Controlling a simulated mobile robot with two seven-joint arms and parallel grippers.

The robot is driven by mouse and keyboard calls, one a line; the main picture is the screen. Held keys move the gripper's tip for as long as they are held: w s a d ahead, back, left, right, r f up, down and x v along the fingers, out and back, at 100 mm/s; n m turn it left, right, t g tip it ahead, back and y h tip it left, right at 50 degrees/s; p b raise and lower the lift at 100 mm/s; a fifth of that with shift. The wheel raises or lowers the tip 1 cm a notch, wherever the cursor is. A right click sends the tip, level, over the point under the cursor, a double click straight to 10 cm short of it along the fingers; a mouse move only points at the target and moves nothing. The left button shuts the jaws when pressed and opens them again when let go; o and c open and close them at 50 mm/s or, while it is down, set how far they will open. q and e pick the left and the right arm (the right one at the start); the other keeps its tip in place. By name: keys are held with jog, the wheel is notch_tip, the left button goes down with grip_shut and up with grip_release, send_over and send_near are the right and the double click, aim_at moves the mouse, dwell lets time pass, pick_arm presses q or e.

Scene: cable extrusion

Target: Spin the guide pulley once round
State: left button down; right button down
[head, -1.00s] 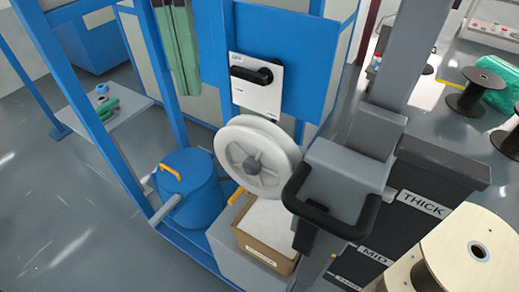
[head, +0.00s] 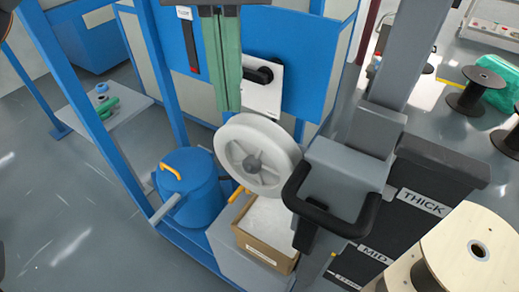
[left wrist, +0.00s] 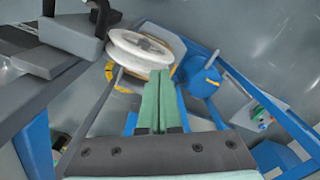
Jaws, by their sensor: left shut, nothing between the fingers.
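The guide pulley (head: 250,150) is a white grooved wheel with a grey hub, standing tilted in the middle of the head view. It also shows at the top of the left wrist view (left wrist: 138,52). My left gripper (head: 227,108) comes down from the top of the head view, its two green fingers shut together with nothing between them. The fingertips appear just above the pulley's upper left rim. In the left wrist view the closed fingers (left wrist: 158,75) point at the pulley and overlap its near edge; contact cannot be told. My right gripper is not in view.
Behind the fingers is a white plate with a black rotary handle (head: 258,74) on a blue panel (head: 310,60). Below the pulley are a blue drum (head: 188,185) and an open cardboard box (head: 262,246). A blue frame post (head: 92,120) stands left.

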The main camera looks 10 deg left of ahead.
pick_arm(q)
jog(key=shift+f, duration=0.2)
jog(key=shift+f, duration=0.25)
jog(key=a+f+b, duration=0.1)
jog(key=f, duration=0.1)
jog(key=f+b, duration=0.2)
jog(key=f, duration=0.1)
jog(key=w+a+f+b, duration=0.1)
jog(key=f+b, duration=0.1)
jog(key=shift+a+f, duration=0.25)
jog(key=shift+a, duration=0.05)
jog(key=shift+w+a+r+p, duration=0.15)
jog(key=shift+w+a+p, duration=0.1)
jog(key=shift+a+p, duration=0.3)
jog(key=shift+w+a+r+p, duration=0.2)
jog(key=shift+a+p, duration=0.1)
jog(key=shift+a, duration=0.35)
notch_tip(320, 180, up, 8)
jog(key=p, duration=0.4)
send_over(215, 136)
jog(key=w+a, duration=0.3)
jog(key=shift+s+a+f, duration=0.1)
jog(key=shift+s, duration=0.1)
